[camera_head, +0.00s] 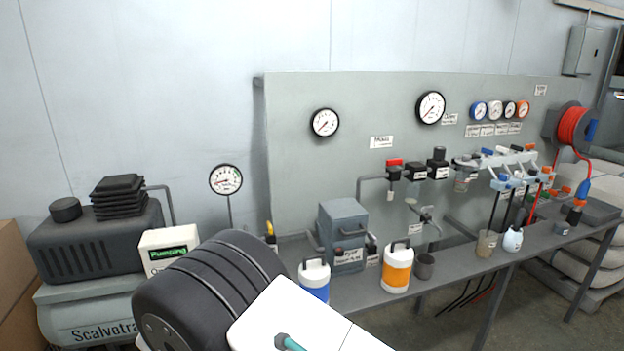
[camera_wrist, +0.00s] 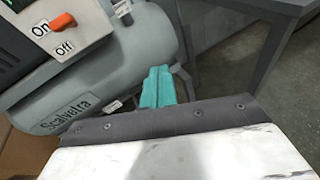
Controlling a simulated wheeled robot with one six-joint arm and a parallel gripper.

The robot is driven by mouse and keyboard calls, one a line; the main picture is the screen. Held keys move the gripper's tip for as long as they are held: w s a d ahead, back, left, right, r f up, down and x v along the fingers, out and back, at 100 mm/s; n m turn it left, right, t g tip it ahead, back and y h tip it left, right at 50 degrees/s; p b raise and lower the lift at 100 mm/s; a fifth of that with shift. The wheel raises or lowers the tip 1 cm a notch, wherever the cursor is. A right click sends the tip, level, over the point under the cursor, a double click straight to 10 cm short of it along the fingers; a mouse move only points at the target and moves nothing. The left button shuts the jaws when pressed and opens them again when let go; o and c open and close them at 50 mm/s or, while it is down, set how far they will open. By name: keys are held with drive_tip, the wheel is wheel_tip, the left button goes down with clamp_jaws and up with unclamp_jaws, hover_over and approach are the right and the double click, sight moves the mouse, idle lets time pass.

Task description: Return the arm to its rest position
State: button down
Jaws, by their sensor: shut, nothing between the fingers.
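My gripper (camera_wrist: 158,88) shows in the wrist view as teal fingers pressed together, with nothing between them. It points toward the floor area beside the grey compressor tank (camera_wrist: 75,100) and is seen apart from the bench leg (camera_wrist: 262,70). In the head view, my arm's dark rounded link and white link fill the lower left and middle. A small teal part shows at the bottom edge there; the fingertips cannot be made out. The compressor's switch panel (camera_wrist: 65,35) has an orange knob and the words On and Off.
The compressor (camera_head: 95,235) stands at the left with a lit display (camera_head: 170,250) reading "Pumping". The grey bench (camera_head: 450,275) runs rightward, holding an orange-and-white jug (camera_head: 397,268), a blue-and-white jug (camera_head: 314,278) and a grey box (camera_head: 343,225). Gauges hang on the panel (camera_head: 370,110) behind.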

drive_tip(key=s+d+r+m+g+h, duration=0.1)
drive_tip(key=d+r+m+g+h, duration=0.25)
drive_tip(key=d+r+m, duration=0.55)
drive_tip(key=s+d+r+m+g+h, duration=0.1)
drive_tip(key=d+r+m+g+h, duration=0.25)
drive_tip(key=d, duration=0.95)
drive_tip(key=s+d+r+m+g+h, duration=0.15)
drive_tip(key=d+r+m+g, duration=0.3)
drive_tip(key=d+r, duration=0.5)
drive_tip(key=s+d+r+m+y, duration=0.2)
drive_tip(key=s+d+r+m, duration=0.2)
drive_tip(key=s+d+m, duration=0.2)
drive_tip(key=s+d+r+m+g+y, duration=0.1)
drive_tip(key=s+d+r+m+y, duration=0.2)
drive_tip(key=s+d+r+m, duration=0.2)
drive_tip(key=s+d+r+m+g+y, duration=0.1)
drive_tip(key=s+d+r+m+y, duration=0.2)
drive_tip(key=s+d+m, duration=0.3)
drive_tip(key=shift+s+d+r+m, duration=0.3)
drive_tip(key=shift+s+d+r, duration=0.5)
drive_tip(key=shift+s+d, duration=2)
